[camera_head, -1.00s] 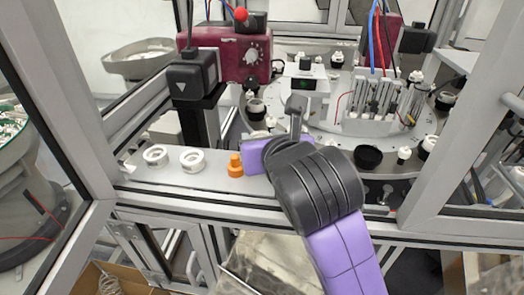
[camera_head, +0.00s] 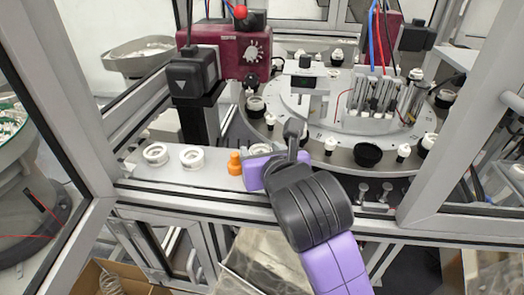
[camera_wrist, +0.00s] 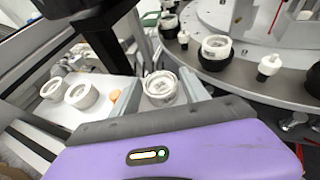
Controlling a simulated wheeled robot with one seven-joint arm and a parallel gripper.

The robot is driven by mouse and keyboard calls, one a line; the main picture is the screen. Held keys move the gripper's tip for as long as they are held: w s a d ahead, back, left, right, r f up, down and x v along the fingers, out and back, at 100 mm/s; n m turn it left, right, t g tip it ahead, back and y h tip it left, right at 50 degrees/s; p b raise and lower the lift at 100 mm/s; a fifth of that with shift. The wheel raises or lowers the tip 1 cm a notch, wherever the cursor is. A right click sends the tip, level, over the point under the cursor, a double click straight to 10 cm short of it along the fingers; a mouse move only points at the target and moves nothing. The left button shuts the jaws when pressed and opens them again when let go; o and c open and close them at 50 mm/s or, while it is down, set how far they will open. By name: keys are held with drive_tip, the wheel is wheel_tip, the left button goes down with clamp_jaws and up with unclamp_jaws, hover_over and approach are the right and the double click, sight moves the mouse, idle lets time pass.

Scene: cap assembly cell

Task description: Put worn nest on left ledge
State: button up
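My gripper (camera_wrist: 160,92) is in the lower middle of the wrist view, with its two pale fingers on either side of a white ring-shaped nest (camera_wrist: 160,88). The fingers look shut on it. In the head view, part of this nest (camera_head: 260,149) shows just behind my purple gripper body, right of an orange knob. The left ledge (camera_head: 205,178) is a pale shelf below and left of the gripper. Whether the nest touches the ledge cannot be told. Any wear marks are too small to tell.
Two more white nests (camera_head: 155,154) (camera_head: 191,158) stand on the ledge, left of the orange knob (camera_head: 235,164). A black post unit (camera_head: 193,82) rises behind. The round dial (camera_head: 340,160) carries capped parts and an empty black holder (camera_head: 367,154). Frame bars flank the opening.

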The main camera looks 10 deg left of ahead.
drive_tip(key=shift+r, duration=0.15)
drive_tip(key=shift+s+r, duration=0.1)
drive_tip(key=shift+s, duration=0.05)
drive_tip(key=b+v, duration=0.1)
drive_tip(key=v, duration=1)
drive_tip(key=shift+s+d+r, duration=0.1)
drive_tip(key=shift+s+d, duration=0.05)
drive_tip(key=shift+s, duration=0.2)
